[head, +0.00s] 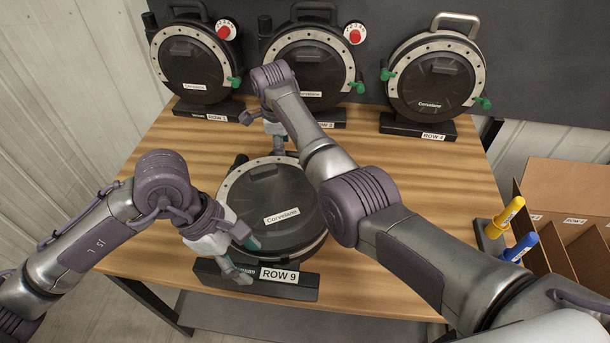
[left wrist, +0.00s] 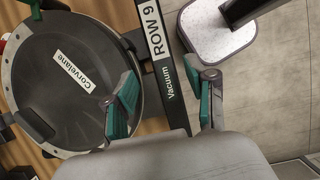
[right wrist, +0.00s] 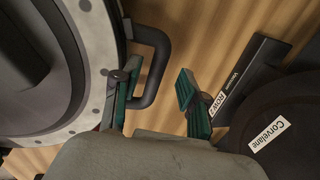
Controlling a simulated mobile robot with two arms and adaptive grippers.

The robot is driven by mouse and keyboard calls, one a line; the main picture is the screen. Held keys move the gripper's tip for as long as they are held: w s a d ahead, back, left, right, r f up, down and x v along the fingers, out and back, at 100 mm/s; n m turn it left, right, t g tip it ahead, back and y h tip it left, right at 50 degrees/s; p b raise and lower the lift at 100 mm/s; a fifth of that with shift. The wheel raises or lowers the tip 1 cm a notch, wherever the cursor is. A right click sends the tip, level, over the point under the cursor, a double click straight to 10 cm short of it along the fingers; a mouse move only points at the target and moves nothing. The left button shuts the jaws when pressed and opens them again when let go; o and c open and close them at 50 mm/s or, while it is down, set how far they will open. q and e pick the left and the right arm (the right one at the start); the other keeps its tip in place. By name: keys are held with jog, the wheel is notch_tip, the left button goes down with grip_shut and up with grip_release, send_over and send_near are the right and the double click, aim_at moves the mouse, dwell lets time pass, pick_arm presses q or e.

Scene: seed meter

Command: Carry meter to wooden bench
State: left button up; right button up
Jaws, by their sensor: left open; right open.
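The black ROW 9 meter (head: 272,210), a round disc with a pale ring and dark base bar, stands on the wooden bench (head: 400,235). My left gripper (head: 240,258) is open at its near left side. In the left wrist view, my open left fingers (left wrist: 165,98) lie on either side of the base bar (left wrist: 158,62), with no grip visible. My right gripper (head: 277,142) is open at the meter's far side, partly hidden by my arm. In the right wrist view, the dark handle (right wrist: 160,55) lies around and between my open right fingers (right wrist: 160,100); contact is unclear.
Three similar meters stand along the back: ROW 1 (head: 190,62), a middle one (head: 312,65) close beyond my right gripper, and ROW 4 (head: 437,78). A cardboard box (head: 565,188) and yellow and blue markers (head: 509,212) are at the right. The bench's left part is clear.

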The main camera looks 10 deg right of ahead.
notch_tip(320, 180, up, 7)
jog(key=s, duration=0.1)
jog(key=shift+s+a, duration=0.2)
pick_arm(q)
jog(key=shift+s, duration=0.1)
pick_arm(e)
jog(key=shift+r, duration=0.1)
